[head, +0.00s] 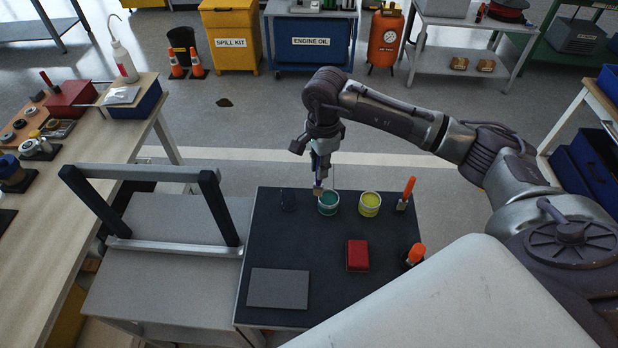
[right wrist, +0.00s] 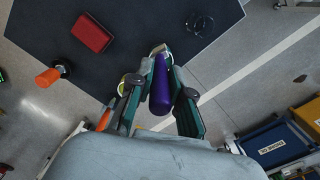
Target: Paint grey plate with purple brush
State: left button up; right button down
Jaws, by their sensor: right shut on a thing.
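My right gripper (head: 321,166) is shut on the purple brush (right wrist: 161,80), with its purple handle between the fingers. The brush points down, and its pale bristle end (head: 318,190) is at the teal paint can (head: 328,204); I cannot tell whether it touches the paint. A can of yellow-green paint (head: 370,204) stands just to the right. The grey plate (head: 278,288) lies flat and plain grey at the front left of the dark table top (head: 318,238). In the right wrist view the fingers hide much of the cans. My left gripper is not in view.
A red block (head: 357,255) lies right of the plate. Two orange-handled tools (head: 406,193) (head: 415,254) stand along the right edge. A dark holder (head: 288,200) sits left of the teal can. A metal frame (head: 174,205) stands on the lower table at left.

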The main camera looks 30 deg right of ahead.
pick_arm(q)
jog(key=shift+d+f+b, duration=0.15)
jog(key=shift+b, duration=0.6)
pick_arm(e)
jog(key=w+d+f+m, duration=0.1)
jog(key=d+f+m, duration=0.3)
jog(key=f+m, duration=0.1)
jog(key=shift+w+d+f, duration=0.25)
jog(key=shift+w+f, duration=0.15)
jog(key=shift+f, duration=0.2)
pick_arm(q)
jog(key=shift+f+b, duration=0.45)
pick_arm(e)
jog(key=shift+f, duration=0.5)
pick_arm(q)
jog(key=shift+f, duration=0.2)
pick_arm(e)
jog(key=shift+s, duration=0.1)
dwell(1.1)
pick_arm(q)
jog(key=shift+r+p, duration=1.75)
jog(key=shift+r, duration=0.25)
pick_arm(e)
notch_tip(320, 180, up, 7)
